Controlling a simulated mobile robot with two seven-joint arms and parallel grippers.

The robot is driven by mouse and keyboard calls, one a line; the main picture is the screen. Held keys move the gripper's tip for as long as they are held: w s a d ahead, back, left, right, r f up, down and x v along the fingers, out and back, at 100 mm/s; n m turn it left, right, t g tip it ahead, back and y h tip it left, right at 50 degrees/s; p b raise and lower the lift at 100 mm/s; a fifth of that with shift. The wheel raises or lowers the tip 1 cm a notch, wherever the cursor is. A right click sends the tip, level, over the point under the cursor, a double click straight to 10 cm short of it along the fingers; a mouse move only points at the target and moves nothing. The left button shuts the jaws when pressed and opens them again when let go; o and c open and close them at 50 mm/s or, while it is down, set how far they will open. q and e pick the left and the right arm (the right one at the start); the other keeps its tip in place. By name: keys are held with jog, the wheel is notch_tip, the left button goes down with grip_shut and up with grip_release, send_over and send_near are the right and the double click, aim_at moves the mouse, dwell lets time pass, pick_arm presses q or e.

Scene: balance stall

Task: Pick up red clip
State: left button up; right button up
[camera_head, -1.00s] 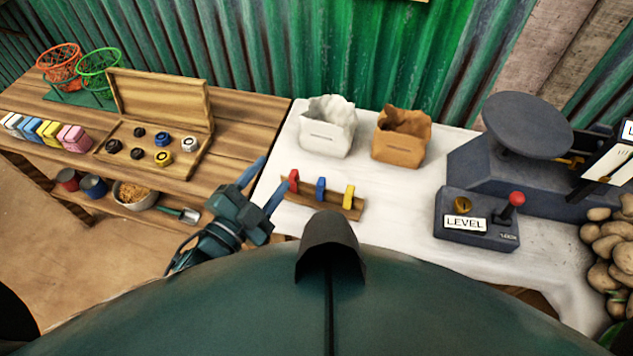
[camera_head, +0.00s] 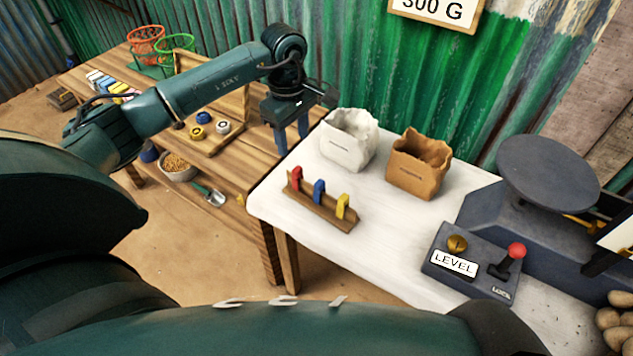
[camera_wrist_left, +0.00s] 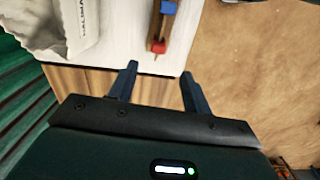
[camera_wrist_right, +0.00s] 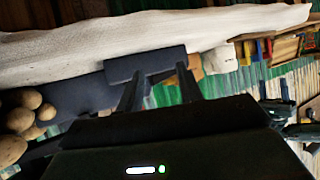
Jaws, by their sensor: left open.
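The red clip (camera_head: 297,178) stands at the left end of a wooden rail (camera_head: 325,212) on the white-topped table. A blue clip (camera_head: 319,191) and a yellow clip (camera_head: 342,206) stand beside it. My left gripper (camera_head: 292,146) is open and empty, pointing down near the table's left edge, beyond the rail. In the left wrist view the red clip (camera_wrist_left: 159,47) lies just past the gap between the open fingers (camera_wrist_left: 159,72), apart from them. My right gripper (camera_wrist_right: 161,72) shows only in its own wrist view, with its fingers apart.
A white paper bag (camera_head: 348,142) and a brown bag (camera_head: 419,165) stand behind the rail. A control box (camera_head: 470,262) with a red-knobbed lever and a scale (camera_head: 548,172) are at right. A wooden table (camera_head: 250,160) holds a tray at left.

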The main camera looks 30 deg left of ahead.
aim_at(297, 169)
pick_arm(q)
jog(key=shift+a+f, duration=0.25)
jog(key=shift+a, duration=0.05)
notch_tip(297, 169, down, 7)
jog(key=shift+f+p, duration=0.1)
jog(key=shift+p, duration=0.2)
jog(key=f, duration=0.2)
jog(key=d+f+p, duration=0.1)
jog(key=f, duration=0.1)
jog(key=shift+w+f, duration=0.1)
jog(key=shift+w, duration=0.05)
jog(key=shift+f, duration=0.55)
jog(key=shift+c, duration=0.6)
jog(key=c, duration=0.9)
